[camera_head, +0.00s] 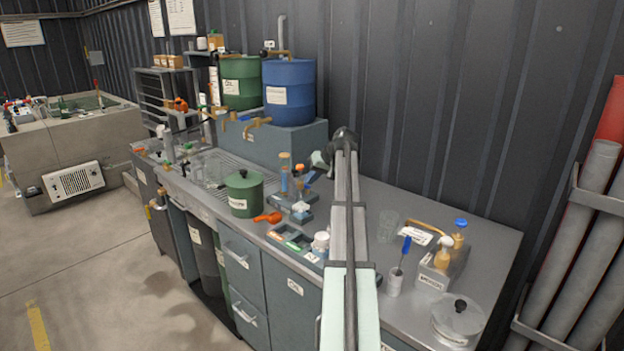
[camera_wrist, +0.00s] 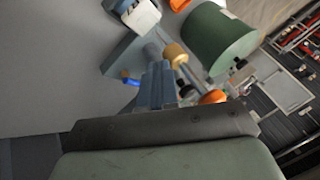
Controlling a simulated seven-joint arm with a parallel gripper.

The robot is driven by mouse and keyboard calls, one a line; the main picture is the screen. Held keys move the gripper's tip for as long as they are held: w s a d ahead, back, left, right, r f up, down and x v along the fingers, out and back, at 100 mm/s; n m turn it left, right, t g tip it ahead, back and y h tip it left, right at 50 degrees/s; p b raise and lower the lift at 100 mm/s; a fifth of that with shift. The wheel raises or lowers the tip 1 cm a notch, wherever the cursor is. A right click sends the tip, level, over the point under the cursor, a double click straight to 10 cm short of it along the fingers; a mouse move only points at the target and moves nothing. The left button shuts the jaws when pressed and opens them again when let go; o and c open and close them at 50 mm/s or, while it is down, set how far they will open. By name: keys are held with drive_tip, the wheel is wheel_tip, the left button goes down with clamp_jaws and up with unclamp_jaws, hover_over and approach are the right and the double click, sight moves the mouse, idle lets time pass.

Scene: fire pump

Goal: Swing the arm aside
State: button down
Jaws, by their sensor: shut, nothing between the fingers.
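My arm reaches from the bottom middle of the head view up over the counter (camera_head: 400,205), with its dark joint near the back wall. My gripper shows in the wrist view (camera_wrist: 158,70), where its blue-grey fingers are together with nothing held. In the head view its fingertips are hard to make out among the small bottles left of my arm. In the wrist view the fingers point towards a grey rack (camera_wrist: 122,52), beside bottles with a gold cap (camera_wrist: 175,52) and an orange cap (camera_wrist: 212,97). I cannot tell whether they touch.
A green pot (camera_head: 244,192) stands left of my arm; it also shows in the wrist view (camera_wrist: 220,40). A green drum (camera_head: 241,82) and a blue drum (camera_head: 290,92) stand behind. Right of my arm are a beaker (camera_head: 388,225), a brush cup (camera_head: 395,283) and a bottle holder (camera_head: 438,272).

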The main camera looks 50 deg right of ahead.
drive_tip(key=w+a+m+g+h, duration=0.3)
drive_tip(key=w+a+m+h, duration=0.5)
drive_tip(key=m, duration=0.6)
drive_tip(key=shift+w+a, duration=1.3)
drive_tip(key=shift+w, duration=0.2)
drive_tip(key=s+a+r, duration=0.6)
drive_tip(key=s+r, duration=0.1)
drive_tip(key=r, duration=0.1)
drive_tip(key=shift+a, duration=0.3)
drive_tip(key=shift+s, duration=0.1)
